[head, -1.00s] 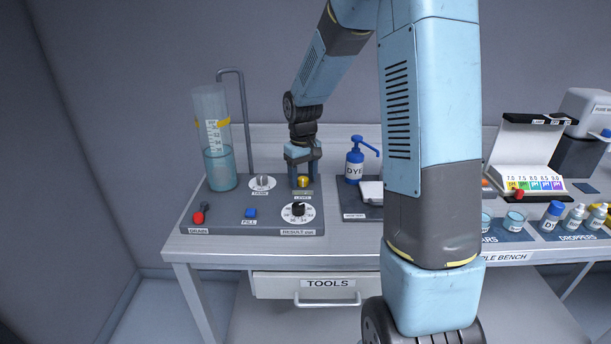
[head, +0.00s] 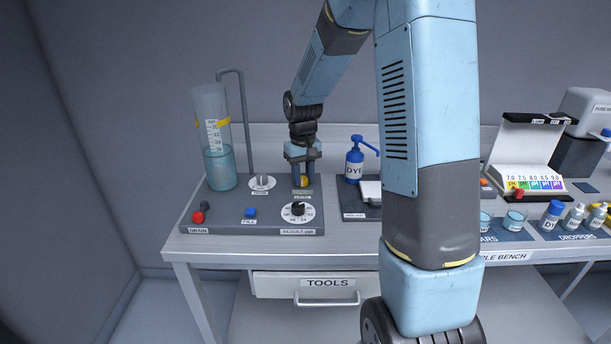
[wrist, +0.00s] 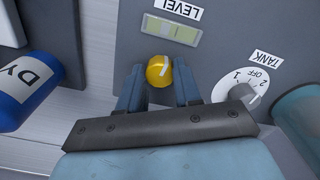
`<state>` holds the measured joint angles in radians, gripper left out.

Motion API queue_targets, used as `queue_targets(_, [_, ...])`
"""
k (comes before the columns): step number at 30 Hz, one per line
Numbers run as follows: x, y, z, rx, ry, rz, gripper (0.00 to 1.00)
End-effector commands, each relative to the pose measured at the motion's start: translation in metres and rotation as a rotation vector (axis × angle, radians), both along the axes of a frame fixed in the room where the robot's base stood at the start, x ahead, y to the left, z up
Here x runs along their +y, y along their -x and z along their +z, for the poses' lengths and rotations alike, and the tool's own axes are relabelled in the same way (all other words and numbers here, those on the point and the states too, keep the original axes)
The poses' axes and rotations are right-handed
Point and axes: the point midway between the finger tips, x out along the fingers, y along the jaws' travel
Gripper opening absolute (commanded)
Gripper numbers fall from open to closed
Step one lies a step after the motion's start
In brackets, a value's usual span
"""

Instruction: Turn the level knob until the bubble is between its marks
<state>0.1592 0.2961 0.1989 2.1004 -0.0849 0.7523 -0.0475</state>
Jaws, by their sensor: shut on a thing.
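The level knob (wrist: 158,70) is yellow with a pale line on its top, on the grey panel. My gripper (wrist: 159,82) is shut on it, with one blue finger on each side. In the head view, my gripper (head: 303,178) points down at the panel, and the knob (head: 304,182) shows partly between the fingers. The level vial (wrist: 171,31) is a pale green window with dark lines, beside the LEVEL label (wrist: 180,8). I cannot make out the bubble clearly against its marks.
The TANK dial (wrist: 240,88) is close beside my right finger in the wrist view. The clear cylinder (head: 220,165), red drain knob (head: 198,217), blue fill button (head: 250,212) and result dial (head: 298,210) surround the knob. A blue dye pump (head: 354,163) stands to the right.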

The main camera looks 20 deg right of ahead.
Motion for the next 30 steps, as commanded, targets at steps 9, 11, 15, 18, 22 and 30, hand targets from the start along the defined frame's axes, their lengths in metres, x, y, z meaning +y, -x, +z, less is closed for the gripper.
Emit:
queue_targets(9, [0.0003, 0.0001, 0.0000, 0.000, 0.000, -0.096, 0.03])
queue_targets(11, [0.0003, 0.0001, 0.0000, 0.000, 0.000, -0.095, 0.03])
queue_targets(15, [0.0003, 0.0001, 0.0000, 0.000, 0.000, -0.094, 0.36])
queue_targets(18, [0.0003, 0.0001, 0.0000, 0.000, 0.000, -0.094, 0.46])
queue_targets(22, [0.0003, 0.0001, 0.0000, 0.000, 0.000, -0.093, 0.58])
queue_targets(30, [0.0003, -0.0001, 0.0011, 0.000, 0.000, -0.093, 0.59])
